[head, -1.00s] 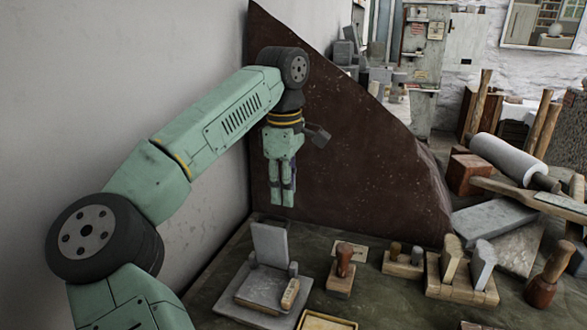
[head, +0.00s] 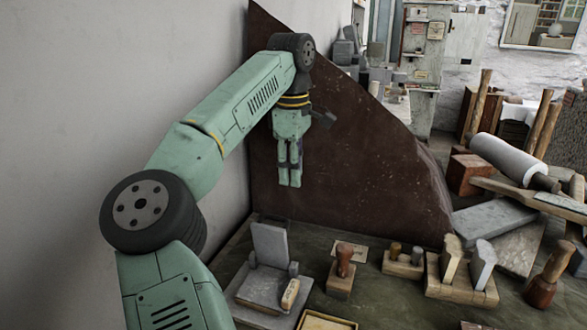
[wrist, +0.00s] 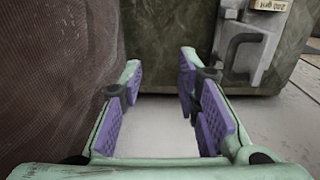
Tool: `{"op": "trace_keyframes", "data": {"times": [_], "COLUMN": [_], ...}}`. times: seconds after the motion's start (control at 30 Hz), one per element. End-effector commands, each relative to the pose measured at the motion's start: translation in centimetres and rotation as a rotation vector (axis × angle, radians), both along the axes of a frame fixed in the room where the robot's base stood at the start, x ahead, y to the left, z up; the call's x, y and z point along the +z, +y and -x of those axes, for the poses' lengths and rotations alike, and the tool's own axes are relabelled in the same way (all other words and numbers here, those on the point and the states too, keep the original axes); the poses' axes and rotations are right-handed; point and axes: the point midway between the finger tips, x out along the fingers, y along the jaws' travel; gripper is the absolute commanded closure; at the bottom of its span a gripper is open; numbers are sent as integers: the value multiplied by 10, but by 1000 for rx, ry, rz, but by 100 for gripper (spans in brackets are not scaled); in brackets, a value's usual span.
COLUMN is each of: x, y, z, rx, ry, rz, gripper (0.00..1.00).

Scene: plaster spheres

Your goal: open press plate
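The press (head: 256,302) stands on the bench below my gripper, with a grey flat base. A grey plate (head: 270,243) stands upright at its back, between small side blocks. A light wooden grip (head: 290,293) lies at the base's right side. In the wrist view, part of a grey piece (wrist: 247,42), probably the press, shows at upper right, cut off by the frame. My gripper (head: 290,186) hangs fingers down above and behind the press, touching nothing. In the wrist view my gripper (wrist: 160,79) is open and empty, its purple pads apart.
A dark brown board (head: 350,150) rises behind my gripper; a plain wall (head: 120,100) is at left. Right of the press are a wooden stamp (head: 342,270), a small block with pegs (head: 403,263) and a wooden rack (head: 461,285). A framed tray (head: 327,321) is in front.

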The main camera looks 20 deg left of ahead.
Motion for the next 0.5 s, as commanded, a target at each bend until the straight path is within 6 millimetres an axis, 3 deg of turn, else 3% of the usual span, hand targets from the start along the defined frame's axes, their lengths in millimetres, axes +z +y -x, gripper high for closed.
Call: {"op": "trace_keyframes", "data": {"times": [0.27,0.5], "x": [4,41], "y": [0,0], "z": [0,1], "rx": [0,3], "ry": [-1,-3], "rz": [0,-4], "gripper": [70,70]}}
